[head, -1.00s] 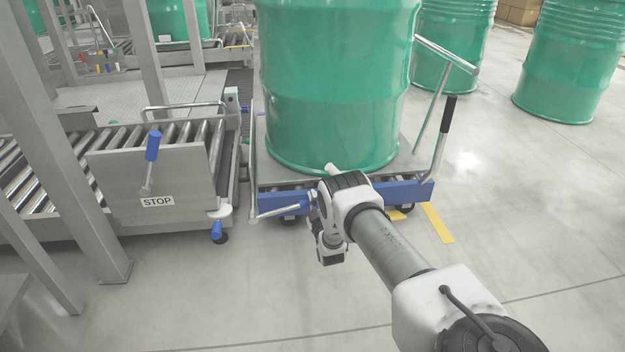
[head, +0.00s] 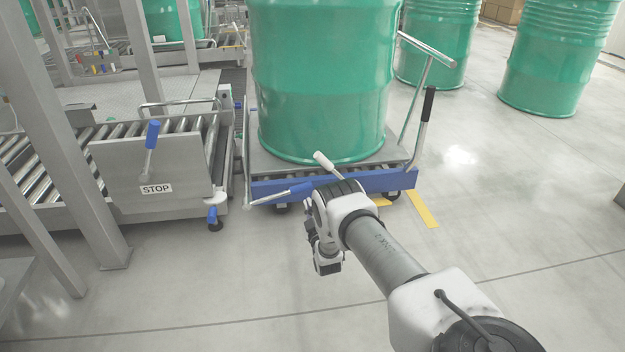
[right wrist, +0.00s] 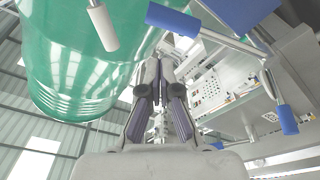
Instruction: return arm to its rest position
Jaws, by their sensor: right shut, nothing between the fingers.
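My right arm comes in from the bottom right of the head view, and its wrist hangs bent down in front of the blue-framed cart (head: 345,183). In the right wrist view, my right gripper (right wrist: 160,68) has its fingers together and holds nothing. In the head view the fingers are mostly hidden by the wrist. My left gripper is not in view.
A large green drum (head: 320,85) stands on the cart. A roller conveyor with a STOP plate (head: 157,189) and a blue-grip lever (head: 152,134) is at left. More green drums (head: 550,60) stand at the back right. The floor at right and in front is clear.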

